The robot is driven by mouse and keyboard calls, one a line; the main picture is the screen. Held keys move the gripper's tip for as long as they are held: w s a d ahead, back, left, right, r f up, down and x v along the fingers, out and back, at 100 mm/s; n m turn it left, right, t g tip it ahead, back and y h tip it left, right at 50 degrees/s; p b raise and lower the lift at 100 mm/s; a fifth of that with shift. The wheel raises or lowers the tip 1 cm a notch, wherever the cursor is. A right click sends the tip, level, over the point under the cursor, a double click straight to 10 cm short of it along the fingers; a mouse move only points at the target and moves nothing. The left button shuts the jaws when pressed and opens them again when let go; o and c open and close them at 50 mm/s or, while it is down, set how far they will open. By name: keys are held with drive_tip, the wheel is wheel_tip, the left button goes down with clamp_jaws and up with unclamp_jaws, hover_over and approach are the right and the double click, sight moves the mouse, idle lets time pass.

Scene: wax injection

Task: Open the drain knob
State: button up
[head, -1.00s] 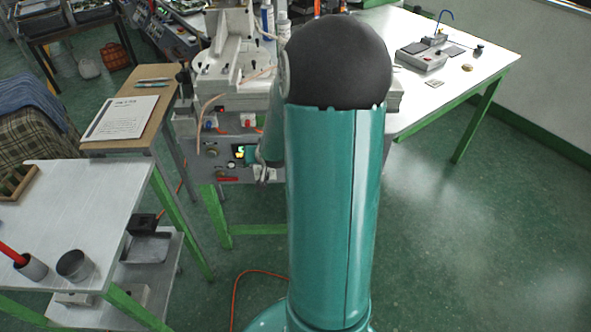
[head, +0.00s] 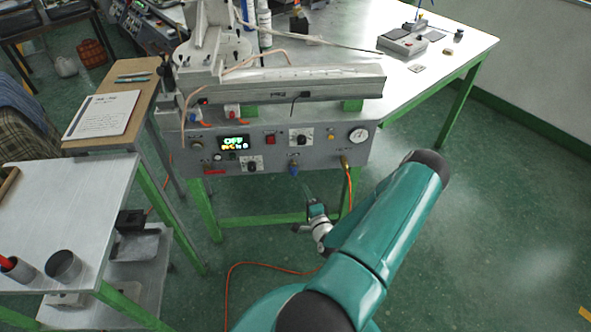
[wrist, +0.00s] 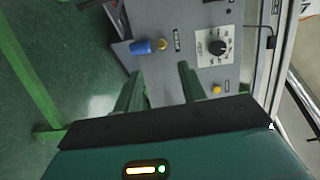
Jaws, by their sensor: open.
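The grey control panel (head: 268,150) of the wax machine faces me in the head view. A blue knob (head: 294,169) on a brass fitting sticks out low on its middle; it also shows in the wrist view (wrist: 143,47). A red handle (head: 215,172) sits at the panel's lower left. I cannot read a label that marks the drain knob. My gripper (wrist: 158,88) is open and empty in the wrist view, its two dark green fingers pointing towards the panel, apart from the blue knob. In the head view my gripper (head: 309,198) is small, just below the blue knob.
A black dial (wrist: 217,47) and a yellow button (wrist: 217,90) are on the panel. A gauge (head: 358,134) and an orange hose (head: 349,188) are at its right. Green table legs (head: 204,212) stand below. A white side table (head: 65,225) is at the left.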

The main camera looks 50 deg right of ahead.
approach(294, 166)
drive_tip(key=shift+m, duration=0.3)
drive_tip(key=x, duration=0.8)
drive_tip(key=shift+w, duration=0.1)
clamp_jaws()
